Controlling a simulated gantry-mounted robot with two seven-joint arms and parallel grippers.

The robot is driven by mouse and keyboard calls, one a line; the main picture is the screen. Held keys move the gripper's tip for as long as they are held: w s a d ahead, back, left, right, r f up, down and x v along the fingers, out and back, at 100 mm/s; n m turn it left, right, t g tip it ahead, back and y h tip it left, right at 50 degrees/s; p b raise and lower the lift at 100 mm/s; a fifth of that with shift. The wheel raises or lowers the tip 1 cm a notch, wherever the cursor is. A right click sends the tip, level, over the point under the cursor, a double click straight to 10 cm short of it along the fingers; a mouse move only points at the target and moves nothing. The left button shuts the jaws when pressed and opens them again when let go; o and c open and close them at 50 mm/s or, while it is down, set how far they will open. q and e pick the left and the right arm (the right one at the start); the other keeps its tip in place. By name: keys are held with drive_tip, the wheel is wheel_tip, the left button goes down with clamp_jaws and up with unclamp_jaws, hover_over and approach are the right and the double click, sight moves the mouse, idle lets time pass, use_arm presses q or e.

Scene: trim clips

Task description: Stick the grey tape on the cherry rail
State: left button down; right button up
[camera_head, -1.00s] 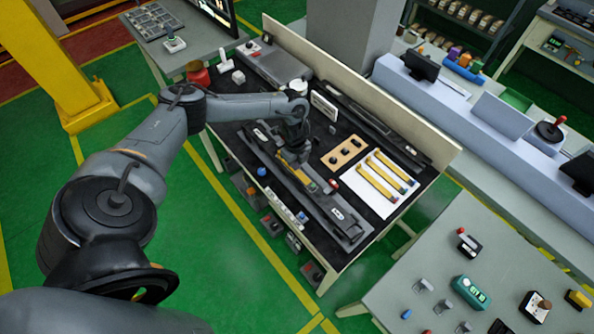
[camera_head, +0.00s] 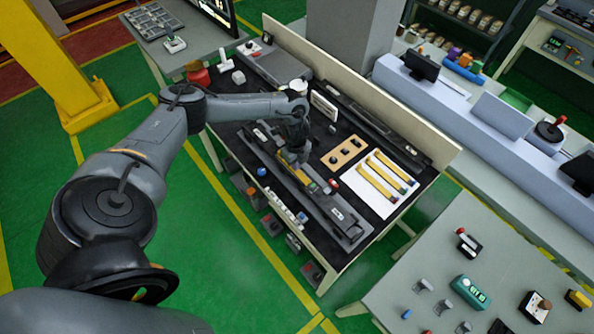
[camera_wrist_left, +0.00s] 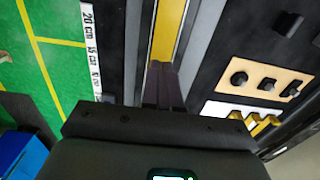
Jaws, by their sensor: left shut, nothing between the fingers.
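A long grey rail (camera_head: 318,194) lies along the front of the black bench top, with a yellow strip (camera_head: 306,180) along it. In the left wrist view the yellow strip (camera_wrist_left: 166,35) runs straight away from the fingertips between grey edges. My left gripper (camera_head: 292,157) is shut and empty, its dark fingers (camera_wrist_left: 161,68) over the near end of the visible yellow strip; I cannot tell whether they touch it. I cannot pick out a grey tape or cherry colour on the rail. My right gripper is not in view.
A tan board (camera_head: 344,153) with dark knobs lies beside the white sheet. A white scale (camera_wrist_left: 93,50) runs along the bench's front edge. A red knob (camera_head: 334,184) stands near the rail. A longer dark rail (camera_head: 372,122) lies at the back.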

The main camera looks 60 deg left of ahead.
use_arm(q)
drive_tip(key=shift+f+b, duration=0.5)
drive_tip(key=shift+f, duration=0.3)
idle(0.7)
idle(0.4)
wheel_tip(320, 180, up, 7)
drive_tip(key=p, duration=0.7)
idle(0.5)
